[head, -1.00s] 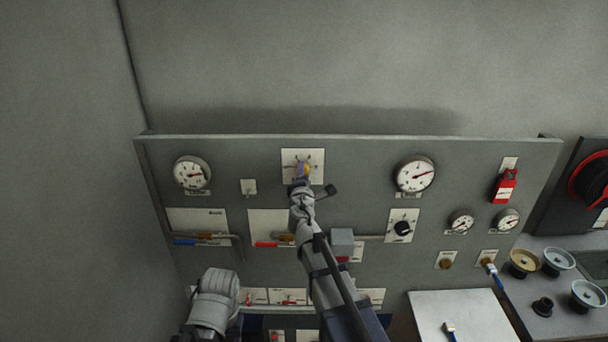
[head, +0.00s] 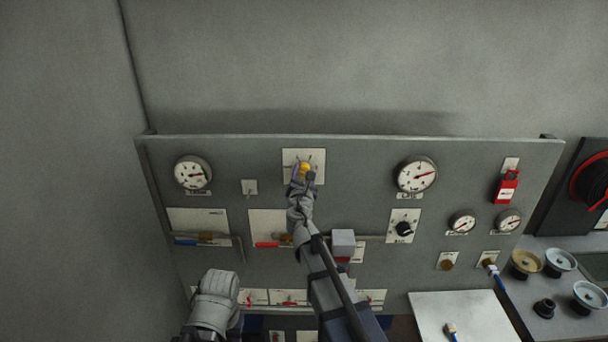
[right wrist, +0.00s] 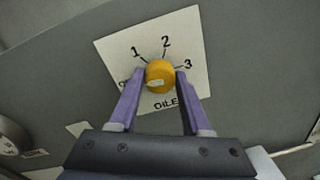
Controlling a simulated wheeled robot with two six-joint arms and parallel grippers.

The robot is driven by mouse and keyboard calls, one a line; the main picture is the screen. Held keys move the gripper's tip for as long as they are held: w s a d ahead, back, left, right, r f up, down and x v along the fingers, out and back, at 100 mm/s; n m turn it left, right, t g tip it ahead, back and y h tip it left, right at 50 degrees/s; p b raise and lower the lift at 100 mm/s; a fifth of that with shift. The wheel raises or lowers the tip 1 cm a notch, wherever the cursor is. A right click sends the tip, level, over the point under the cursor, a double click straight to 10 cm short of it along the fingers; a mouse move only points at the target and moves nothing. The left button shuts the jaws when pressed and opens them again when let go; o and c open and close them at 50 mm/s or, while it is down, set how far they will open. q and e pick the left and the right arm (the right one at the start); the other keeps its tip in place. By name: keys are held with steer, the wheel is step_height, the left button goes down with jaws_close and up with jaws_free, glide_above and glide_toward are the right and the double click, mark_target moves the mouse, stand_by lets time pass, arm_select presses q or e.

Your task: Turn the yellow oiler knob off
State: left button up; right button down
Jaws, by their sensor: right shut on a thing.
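The yellow oiler knob (head: 305,168) sits on a white plate (head: 289,156) at the upper middle of the panel. In the right wrist view the knob (right wrist: 160,72) shows a pale mark on its lower left side. The plate there reads 1, 2 and 3, with OILE partly visible below; the label at left is partly hidden by a finger. My right gripper (head: 304,173) is shut on the knob, its purple fingers on either side, as the right wrist view (right wrist: 159,84) also shows. My left arm is low at left; its jaws do not show.
Gauges (head: 193,172) and (head: 416,174) flank the plate on the panel (head: 350,200). Below are a blue-handled lever (head: 187,242), a red-handled lever (head: 267,244) and a black knob (head: 403,229). The wall above is clear.

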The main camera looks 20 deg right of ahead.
steer(key=shift+n, duration=0.9)
steer(key=shift+c, duration=1.8)
jaws_free()
steer(key=v, duration=0.8)
steer(key=shift+w, duration=0.1)
